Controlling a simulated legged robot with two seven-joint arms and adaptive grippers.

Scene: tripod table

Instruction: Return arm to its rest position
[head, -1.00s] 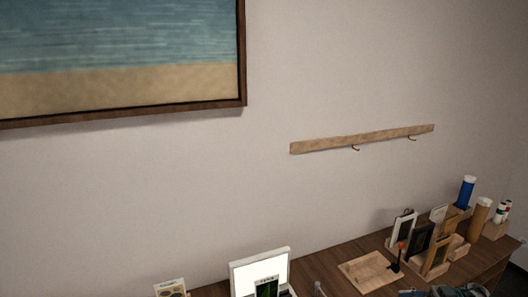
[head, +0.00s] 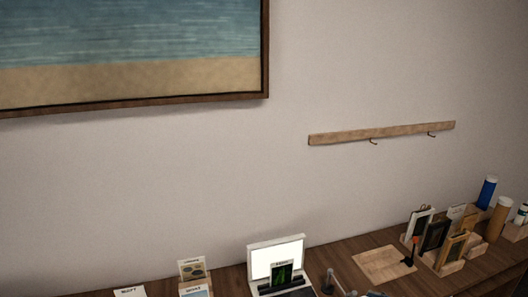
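Neither of my grippers can be made out as such in the head view. A few grey and dark parts (head: 338,283) show at the bottom edge, right of the centre; they are cut off by the frame and I cannot tell whether they belong to my arm. The wooden table (head: 235,280) runs along the bottom of the view, with its near part out of frame.
A white-framed lit panel (head: 276,257) and small cards (head: 192,268) stand on the table. To the right are a wooden board (head: 383,264), several small frames (head: 435,235), a blue cylinder (head: 487,192) and a tan cylinder (head: 500,217). A hook rail (head: 380,132) and a picture (head: 130,50) hang above.

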